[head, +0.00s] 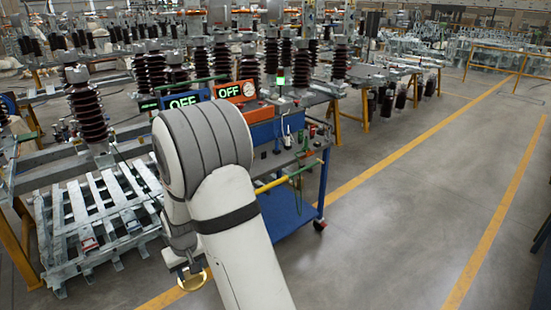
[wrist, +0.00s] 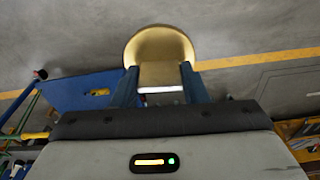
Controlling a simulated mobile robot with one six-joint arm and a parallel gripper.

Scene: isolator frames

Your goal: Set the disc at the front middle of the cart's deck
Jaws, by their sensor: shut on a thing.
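A round brass-coloured disc (wrist: 160,44) is held between the two blue fingers of my gripper (wrist: 159,78) in the wrist view. In the head view the disc (head: 191,282) hangs low over the floor, below my gripper (head: 185,266), left of my forearm. The cart (head: 324,181) is blue, with a dark upper deck (head: 285,157) carrying tools and boxes. My arm hides the deck's left part. The disc is apart from the cart. In the wrist view the cart's blue lower shelf (wrist: 78,94) shows to the left of the disc.
Two display boxes reading OFF (head: 236,91) and a lit green lamp (head: 281,77) stand at the cart's back. A slatted metal pallet (head: 95,215) is at left. Dark ribbed insulators (head: 87,112) stand on frames. The floor at right is clear, with yellow lines.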

